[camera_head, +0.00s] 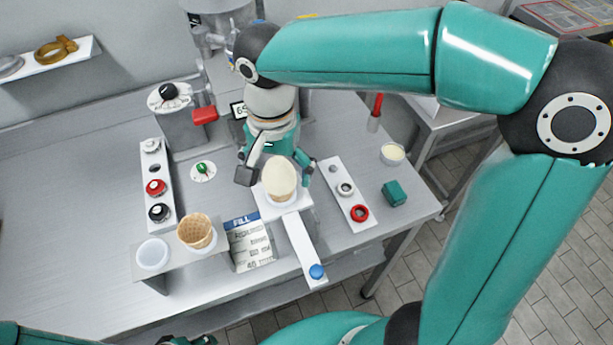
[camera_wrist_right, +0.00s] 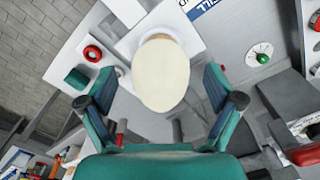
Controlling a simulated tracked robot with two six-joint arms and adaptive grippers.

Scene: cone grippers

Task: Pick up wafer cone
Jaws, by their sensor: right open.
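A tan wafer cone (camera_head: 197,231) with an open top stands in a holder on the small raised stand, front left. A second cone (camera_head: 284,197) with a tall cream-coloured filling (camera_head: 280,174) stands upright on a white platform in the middle. My right gripper (camera_head: 275,176) is open, with its fingers on either side of this filled cone. In the right wrist view the filling (camera_wrist_right: 161,75) lies between the spread fingers (camera_wrist_right: 158,85), with gaps on both sides. Only a bit of my left gripper (camera_head: 188,341) shows at the bottom edge, so its jaws cannot be judged.
A white cup (camera_head: 153,254) stands left of the wafer cone. A printed card (camera_head: 249,242) lies between the stands. A strip with a red ring (camera_head: 360,213), a teal block (camera_head: 395,193) and a small bowl (camera_head: 392,153) are on the right. The left of the table is clear.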

